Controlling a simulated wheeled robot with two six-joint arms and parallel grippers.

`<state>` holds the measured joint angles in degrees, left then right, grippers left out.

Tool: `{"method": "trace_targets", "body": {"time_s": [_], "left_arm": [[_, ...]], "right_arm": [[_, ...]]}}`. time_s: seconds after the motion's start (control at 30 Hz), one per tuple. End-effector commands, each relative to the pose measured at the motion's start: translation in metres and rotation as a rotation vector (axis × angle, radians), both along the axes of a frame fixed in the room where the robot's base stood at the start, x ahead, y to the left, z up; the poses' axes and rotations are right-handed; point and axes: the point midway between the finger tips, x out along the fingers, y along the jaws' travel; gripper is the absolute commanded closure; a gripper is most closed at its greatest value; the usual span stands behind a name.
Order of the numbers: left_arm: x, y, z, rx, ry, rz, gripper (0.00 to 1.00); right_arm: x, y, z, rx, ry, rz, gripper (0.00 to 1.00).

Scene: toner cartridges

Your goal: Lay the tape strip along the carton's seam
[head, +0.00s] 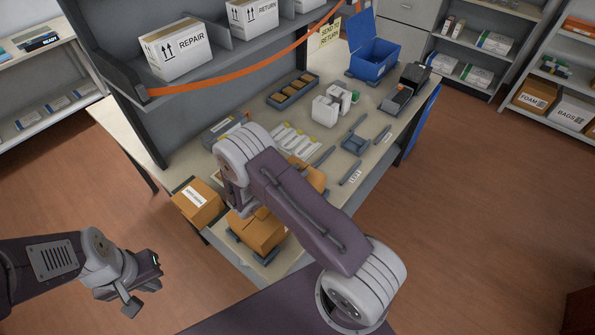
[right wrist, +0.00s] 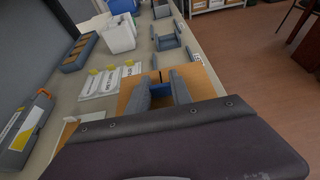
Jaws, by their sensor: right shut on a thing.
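A brown carton (head: 262,232) stands on the near end of the bench, partly behind my right arm. Another brown box, partly hidden by that arm, shows just beyond it (head: 315,178). In the right wrist view, a brown carton top (right wrist: 205,80) lies beneath my right gripper (right wrist: 161,92). The gripper is shut on a small blue thing (right wrist: 160,89), mostly hidden between the fingers; I cannot tell whether it is the tape strip. In the head view my right arm hides this gripper. My left gripper (head: 142,284) is open and empty, left of the bench over the floor.
A labelled brown box (head: 196,203) sits at the bench's left end. White labelled packs (head: 295,138), a tray of brown items (head: 292,90), white containers (head: 328,108), grey fixtures (head: 354,143) and a blue bin (head: 372,60) occupy the bench. A shelf (head: 215,70) overhangs its back.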

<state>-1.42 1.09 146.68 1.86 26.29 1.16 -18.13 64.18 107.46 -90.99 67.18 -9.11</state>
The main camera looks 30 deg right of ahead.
Motion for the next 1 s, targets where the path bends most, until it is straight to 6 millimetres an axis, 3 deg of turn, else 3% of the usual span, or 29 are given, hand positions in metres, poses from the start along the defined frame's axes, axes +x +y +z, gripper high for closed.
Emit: {"method": "trace_targets", "body": {"time_s": [0.03, 0.1, 0.57, 0.67, 1.0], "left_arm": [[0.0, 0.0, -0.002, 0.0, 0.0, 0.0, 1.0], [0.0, 0.0, -0.001, 0.0, 0.0, 0.0, 1.0], [0.0, 0.0, 0.006, 0.0, 0.0, 0.0, 1.0], [0.0, 0.0, -0.002, 0.0, 0.0, 0.0, 1.0], [0.0, 0.0, -0.02, 0.0, 0.0, 0.0, 1.0]], "right_arm": [[0.0, 0.0, -0.002, 0.0, 0.0, 0.0, 0.71], [0.0, 0.0, -0.001, 0.0, 0.0, 0.0, 0.52], [0.0, 0.0, 0.006, 0.0, 0.0, 0.0, 0.52], [-0.004, 0.015, 0.008, 0.001, -0.002, 0.006, 0.52], [-0.035, 0.086, 0.04, 0.002, -0.002, 0.004, 0.52]]}}
